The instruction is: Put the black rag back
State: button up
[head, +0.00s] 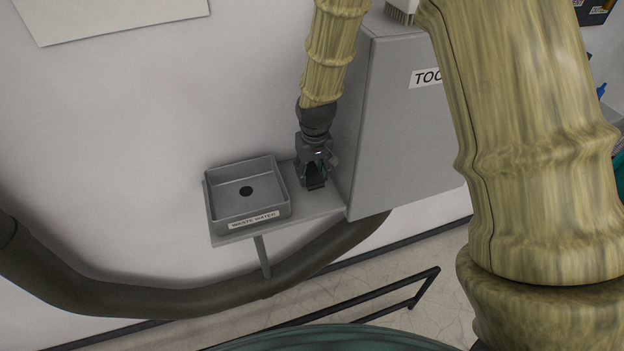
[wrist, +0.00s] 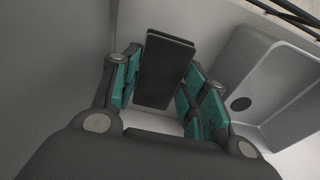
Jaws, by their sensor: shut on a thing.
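The black rag (head: 316,184) is a dark, flat, folded-looking piece. My gripper (head: 315,170) is shut on it and points down over the right end of the small grey shelf (head: 325,206). In the wrist view the rag (wrist: 165,68) sits between the teal-padded fingers of my gripper (wrist: 163,88), its far end sticking out past them. The rag is at or just above the shelf top; I cannot tell whether it touches. The fingers hide part of it in the head view.
A grey tray labelled WASTE WATER (head: 254,217), with a dark drain hole, fills the shelf's left part. A grey cabinet (head: 410,130) stands close on the right of my gripper. A thick dark hose (head: 150,302) runs below. A black rail (head: 375,300) stands in front.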

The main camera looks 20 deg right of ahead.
aim_at(312, 182)
jog(key=shift+s+f, duration=0.15)
jog(key=shift+f, duration=0.25)
jog(key=shift+f+p, duration=0.75)
jog(key=shift+f, duration=0.9)
jog(key=shift+f, duration=0.15)
jog(key=o, duration=1.1)
jog(key=shift+s+r+b, duration=0.25)
jog(key=shift+r+b, duration=0.3)
jog(key=shift+r, duration=1.5)
jog(key=shift+s+r+b, duration=0.2)
jog(key=shift+r+b, duration=0.35)
jog(key=shift+r, duration=1.45)
jog(key=shift+s+r+b, duration=0.25)
jog(key=shift+r+b, duration=0.3)
jog(key=shift+r, duration=1.5)
